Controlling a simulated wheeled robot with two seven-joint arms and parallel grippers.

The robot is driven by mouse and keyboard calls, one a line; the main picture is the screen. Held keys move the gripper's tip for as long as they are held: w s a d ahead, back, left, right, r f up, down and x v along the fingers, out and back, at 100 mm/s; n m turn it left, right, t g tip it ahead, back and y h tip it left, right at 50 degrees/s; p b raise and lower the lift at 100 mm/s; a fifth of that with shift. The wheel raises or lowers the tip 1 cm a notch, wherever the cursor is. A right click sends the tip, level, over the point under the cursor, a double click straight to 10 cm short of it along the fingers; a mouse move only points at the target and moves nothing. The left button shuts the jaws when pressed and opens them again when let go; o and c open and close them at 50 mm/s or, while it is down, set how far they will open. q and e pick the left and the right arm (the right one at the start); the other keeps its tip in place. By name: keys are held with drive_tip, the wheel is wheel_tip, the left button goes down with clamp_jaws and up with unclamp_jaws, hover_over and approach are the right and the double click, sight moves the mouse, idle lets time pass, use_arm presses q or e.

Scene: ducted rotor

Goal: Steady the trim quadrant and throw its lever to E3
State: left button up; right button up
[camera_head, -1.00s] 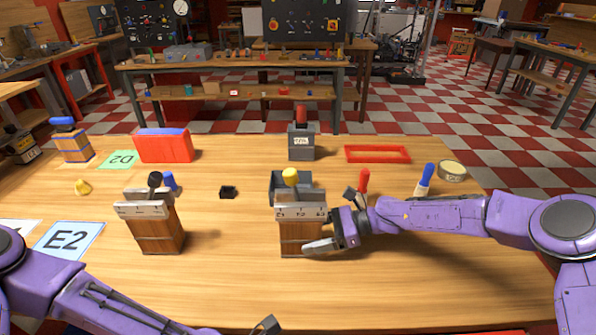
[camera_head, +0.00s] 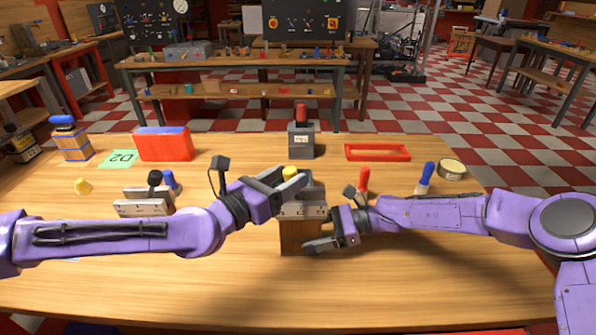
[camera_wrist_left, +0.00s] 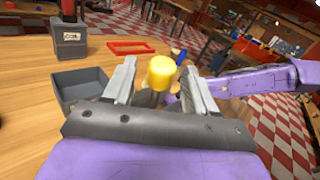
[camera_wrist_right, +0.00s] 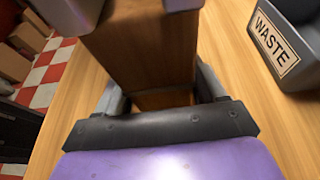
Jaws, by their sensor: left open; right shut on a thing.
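The trim quadrant (camera_head: 298,235) is a wooden block with a grey marked top plate and a yellow-knobbed lever (camera_head: 291,172). It stands upright at the table's middle. My right gripper (camera_head: 322,230) is shut on the wooden body from the right; in the right wrist view its fingers (camera_wrist_right: 160,90) lie on either side of the wood. My left gripper (camera_head: 283,180) is open at the lever's top. In the left wrist view the yellow knob (camera_wrist_left: 161,72) sits between the spread fingers, with gaps visible. My left gripper hides part of the plate, and its markings are unreadable.
A similar quadrant with a black knob (camera_head: 154,178) stands at left, partly behind my left arm. A grey bin (camera_wrist_left: 68,92) labelled WASTE (camera_wrist_right: 273,42) is behind the trim quadrant. A red-handled tool (camera_head: 363,178) stands close to my right gripper. The front table is clear.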

use_arm(q)
drive_tip(key=shift+x, duration=1.85)
clamp_jaws()
